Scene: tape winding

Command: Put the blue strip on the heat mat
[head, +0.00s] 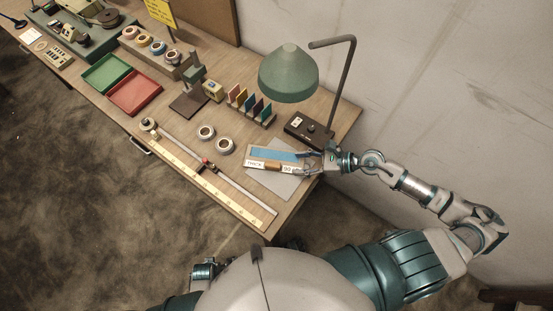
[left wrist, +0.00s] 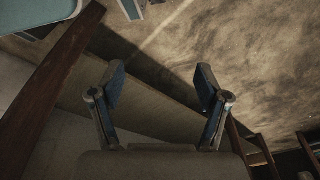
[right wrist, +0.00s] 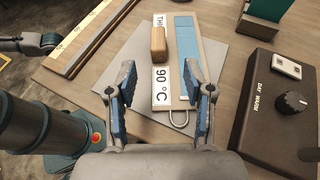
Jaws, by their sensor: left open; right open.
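A blue strip (head: 275,154) lies lengthwise on a pale board with "90 °C" lettering (right wrist: 162,88) and a brown wooden block (right wrist: 158,46). It also shows in the right wrist view (right wrist: 190,50). The board rests on a flat grey sheet (head: 279,184), which seems to be the heat mat. My right gripper (head: 308,162) is open over the near end of the board. In the right wrist view its fingers (right wrist: 160,92) stand apart on both sides of that end, with nothing held. My left gripper (left wrist: 160,82) is open and empty, away from the tabletop.
A dark control box (right wrist: 280,110) with a knob stands right of the sheet. A rack of coloured cards (head: 251,105), a green lamp (head: 289,75) and two tape rolls (head: 225,146) are nearby. A long ruler (head: 210,182) runs along the table's front edge.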

